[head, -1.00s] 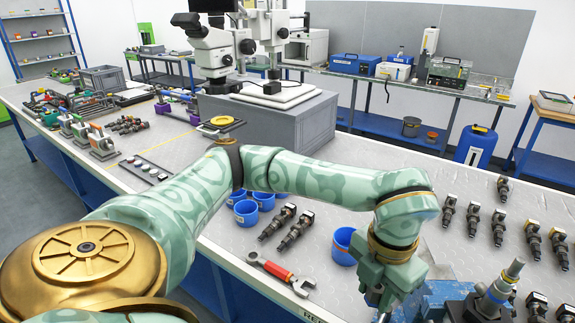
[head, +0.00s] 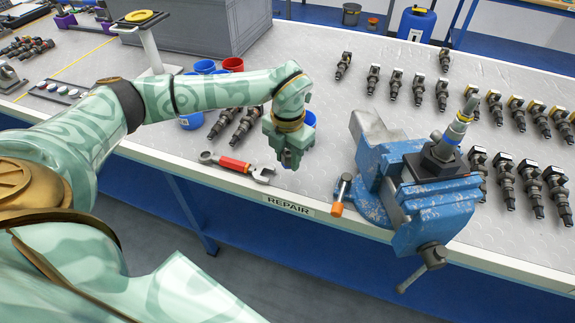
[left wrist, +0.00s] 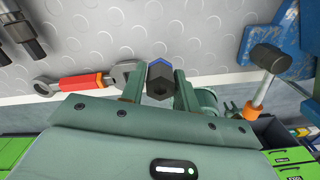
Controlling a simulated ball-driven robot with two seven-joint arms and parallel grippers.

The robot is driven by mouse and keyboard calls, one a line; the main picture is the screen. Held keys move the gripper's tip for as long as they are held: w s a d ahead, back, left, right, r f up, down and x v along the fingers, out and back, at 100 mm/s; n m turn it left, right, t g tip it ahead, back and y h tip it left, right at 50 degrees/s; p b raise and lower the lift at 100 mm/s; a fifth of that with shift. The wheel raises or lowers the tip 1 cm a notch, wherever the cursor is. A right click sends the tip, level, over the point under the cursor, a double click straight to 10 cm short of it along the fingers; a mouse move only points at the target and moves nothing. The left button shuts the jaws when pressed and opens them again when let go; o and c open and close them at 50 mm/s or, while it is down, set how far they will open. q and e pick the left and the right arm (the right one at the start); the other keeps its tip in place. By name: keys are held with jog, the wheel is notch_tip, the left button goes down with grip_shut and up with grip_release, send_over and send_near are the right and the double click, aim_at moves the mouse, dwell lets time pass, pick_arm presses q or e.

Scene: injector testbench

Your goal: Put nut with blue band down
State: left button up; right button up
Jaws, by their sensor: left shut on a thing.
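The nut with the blue band (left wrist: 160,80) is a dark hexagonal piece with a blue strip along its upper edge. In the left wrist view it sits between the two fingers of my left gripper (left wrist: 159,90), which is shut on it. In the head view my left gripper (head: 290,163) points down over the bench's front edge area, just right of the wrench's open jaw. The nut cannot be made out there. Whether it touches the bench top is unclear.
A red-handled wrench (head: 236,165) lies left of the gripper. To the right are an orange-handled hammer (head: 341,194) and a blue vise (head: 420,215) clamping an upright injector (head: 452,136). Several injectors lie in rows behind.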

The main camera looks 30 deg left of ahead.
aim_at(287, 174)
pick_arm(q)
jog(key=shift+w+a+f, duration=0.15)
jog(key=shift+a+f, duration=0.05)
jog(key=shift+f, duration=0.2)
notch_tip(287, 174, down, 3)
jog(key=shift+w+r+b, duration=0.1)
jog(key=shift+b, duration=0.35)
jog(key=shift+a+f, duration=0.1)
jog(key=shift+f, duration=0.15)
pick_arm(e)
jog(key=shift+s+a+f, duration=0.1)
jog(key=shift+a+f, duration=0.35)
pick_arm(q)
jog(key=shift+f, duration=0.1)
jog(key=o, duration=1)
pick_arm(e)
jog(key=shift+d, duration=0.2)
